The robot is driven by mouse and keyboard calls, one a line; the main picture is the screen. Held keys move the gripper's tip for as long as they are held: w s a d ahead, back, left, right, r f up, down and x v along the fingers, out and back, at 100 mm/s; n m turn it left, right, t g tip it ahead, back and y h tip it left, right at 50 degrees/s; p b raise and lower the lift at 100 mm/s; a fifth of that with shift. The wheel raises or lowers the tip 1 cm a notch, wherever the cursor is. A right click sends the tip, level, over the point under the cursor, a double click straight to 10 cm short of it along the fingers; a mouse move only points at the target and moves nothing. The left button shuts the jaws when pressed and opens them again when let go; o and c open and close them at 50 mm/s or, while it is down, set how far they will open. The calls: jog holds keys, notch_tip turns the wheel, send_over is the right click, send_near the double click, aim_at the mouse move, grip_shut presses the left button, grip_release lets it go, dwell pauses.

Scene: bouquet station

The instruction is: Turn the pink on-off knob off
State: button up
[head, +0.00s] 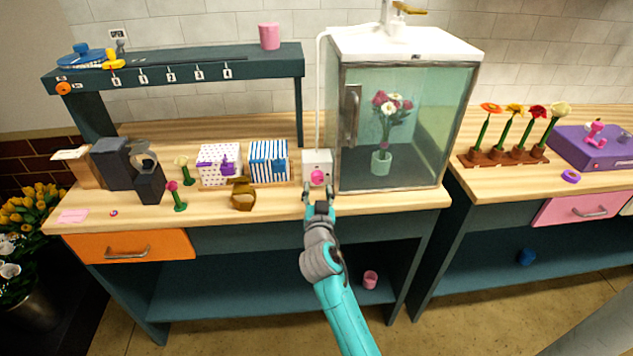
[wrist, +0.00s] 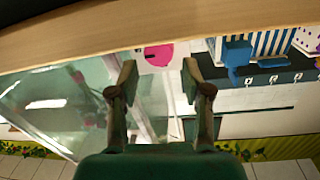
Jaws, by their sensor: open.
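The pink on-off knob (head: 318,177) is on the front of a small white box (head: 314,160) beside the glass cabinet. My gripper (head: 319,190) is just in front of and slightly below the knob in the head view, its fingers apart and empty. In the wrist view, the pink knob (wrist: 158,56) shows between the two open fingertips (wrist: 159,68), with a gap to each side. I cannot tell from the pictures whether the fingers reach around the knob or stop short of it. The knob's marking is too small to read.
The glass cabinet (head: 405,130) with a potted bouquet stands right of the box. A blue-striped box (head: 268,162) and a brown object (head: 243,196) are to the left. The wooden counter (head: 375,203) has free room along its front edge.

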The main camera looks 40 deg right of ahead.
aim_at(317, 180)
jog(key=shift+x, duration=2.05)
jog(key=c, duration=0.9)
